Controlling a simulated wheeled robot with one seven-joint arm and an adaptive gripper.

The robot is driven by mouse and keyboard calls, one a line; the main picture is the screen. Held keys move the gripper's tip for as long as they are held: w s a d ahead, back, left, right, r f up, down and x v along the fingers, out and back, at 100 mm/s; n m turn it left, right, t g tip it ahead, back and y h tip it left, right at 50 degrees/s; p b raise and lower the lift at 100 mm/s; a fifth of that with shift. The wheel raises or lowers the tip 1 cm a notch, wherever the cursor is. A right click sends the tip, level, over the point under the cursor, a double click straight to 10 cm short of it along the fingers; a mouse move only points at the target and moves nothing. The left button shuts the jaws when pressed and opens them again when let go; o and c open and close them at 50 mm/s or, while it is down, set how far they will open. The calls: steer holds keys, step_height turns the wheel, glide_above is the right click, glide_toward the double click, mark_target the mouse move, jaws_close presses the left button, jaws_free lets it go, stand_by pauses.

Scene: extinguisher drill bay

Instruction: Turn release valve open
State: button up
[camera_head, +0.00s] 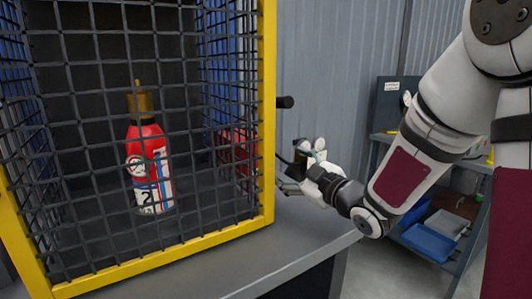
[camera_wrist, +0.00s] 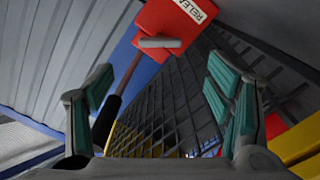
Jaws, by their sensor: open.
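The red release box (camera_wrist: 185,20), with a partly cut-off label reading "RELEA", is at the top of the wrist view. A short grey bar (camera_wrist: 160,43) crosses its lower front. A lever with a dark grip (camera_wrist: 105,122) slants down and left from the box, near my left finger. In the head view a black handle end (camera_head: 285,102) sticks out from the cage's right side, above my gripper. My gripper (camera_wrist: 155,105) is open, with teal-padded fingers apart and nothing clearly held. In the head view my gripper (camera_head: 287,172) is beside the cage's right side, its tips partly hidden.
A yellow-framed mesh cage (camera_head: 266,120) stands on a grey bench (camera_head: 300,235), with a red fire extinguisher (camera_head: 148,165) upright inside. A shelf unit with a blue bin (camera_head: 428,242) stands behind my arm. A corrugated wall (camera_head: 335,70) closes the back.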

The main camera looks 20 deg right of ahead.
steer(key=b+x, duration=0.1)
steer(key=x, duration=1)
steer(key=shift+w, duration=0.1)
steer(key=c, duration=1.2)
